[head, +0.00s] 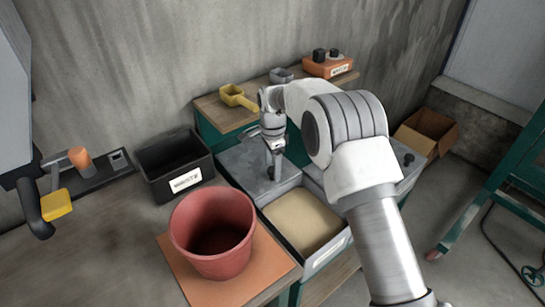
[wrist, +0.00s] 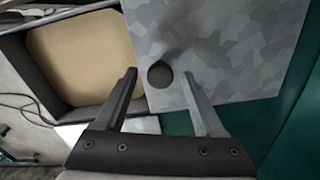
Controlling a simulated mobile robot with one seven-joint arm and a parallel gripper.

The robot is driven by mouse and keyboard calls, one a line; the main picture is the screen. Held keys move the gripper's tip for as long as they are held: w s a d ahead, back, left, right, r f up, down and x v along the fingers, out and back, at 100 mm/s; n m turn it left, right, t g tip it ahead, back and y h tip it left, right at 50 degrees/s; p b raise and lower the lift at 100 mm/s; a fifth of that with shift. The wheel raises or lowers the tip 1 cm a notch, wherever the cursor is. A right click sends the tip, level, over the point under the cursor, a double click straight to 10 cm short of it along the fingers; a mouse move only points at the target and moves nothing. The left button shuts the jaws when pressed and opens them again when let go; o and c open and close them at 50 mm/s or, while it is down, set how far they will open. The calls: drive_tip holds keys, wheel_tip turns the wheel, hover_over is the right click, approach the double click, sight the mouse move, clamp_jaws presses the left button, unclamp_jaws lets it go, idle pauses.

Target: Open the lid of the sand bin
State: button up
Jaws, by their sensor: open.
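The sand bin (head: 337,245) is a grey box, and pale sand (head: 300,220) shows in its open front part. It also shows at the left of the wrist view, with sand (wrist: 88,62) inside a dark rim. A flat grey lid (head: 237,166) lies just behind the open sand and fills the right of the wrist view (wrist: 230,50). Its round black knob (wrist: 160,74) sits near the lid's edge. My gripper (head: 273,168) points down over the lid. Its fingers are open, one on each side of the knob in the wrist view, with gaps visible.
A red pot (head: 215,225) stands on an orange board, with a black labelled bin (head: 174,160) behind it. A yellow scoop (head: 236,97) lies on the rear shelf. Another black knob (head: 408,159) shows right of my arm. A cardboard box (head: 426,133) is farther right.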

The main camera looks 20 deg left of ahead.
wheel_tip(320, 180, up, 17)
drive_tip(key=p, duration=0.1)
drive_tip(key=shift+r, duration=0.2)
idle(0.5)
drive_tip(key=s+d+r+n+t, duration=0.1)
drive_tip(key=s+d+r, duration=0.1)
drive_tip(key=d+r, duration=0.45)
drive_tip(key=s+d+r+n+t+y, duration=0.1)
drive_tip(key=s+d+r+n, duration=0.15)
drive_tip(key=d, duration=0.65)
drive_tip(key=s+d+r+n+t, duration=0.1)
drive_tip(key=s+d+r, duration=0.2)
drive_tip(key=d+r, duration=0.35)
drive_tip(key=s+d+f+n+t, duration=0.1)
drive_tip(key=s+d+f+n, duration=0.1)
drive_tip(key=s+d, duration=0.6)
drive_tip(key=s+d+f+n+t+h, duration=0.1)
drive_tip(key=s+d+f, duration=0.3)
drive_tip(key=s+d, duration=0.4)
drive_tip(key=s+n, duration=0.1)
drive_tip(key=s, duration=0.3)
drive_tip(key=shift+f+t, duration=0.3)
drive_tip(key=shift+f, duration=0.05)
drive_tip(key=shift+s+n, duration=0.1)
drive_tip(key=shift+n, duration=0.25)
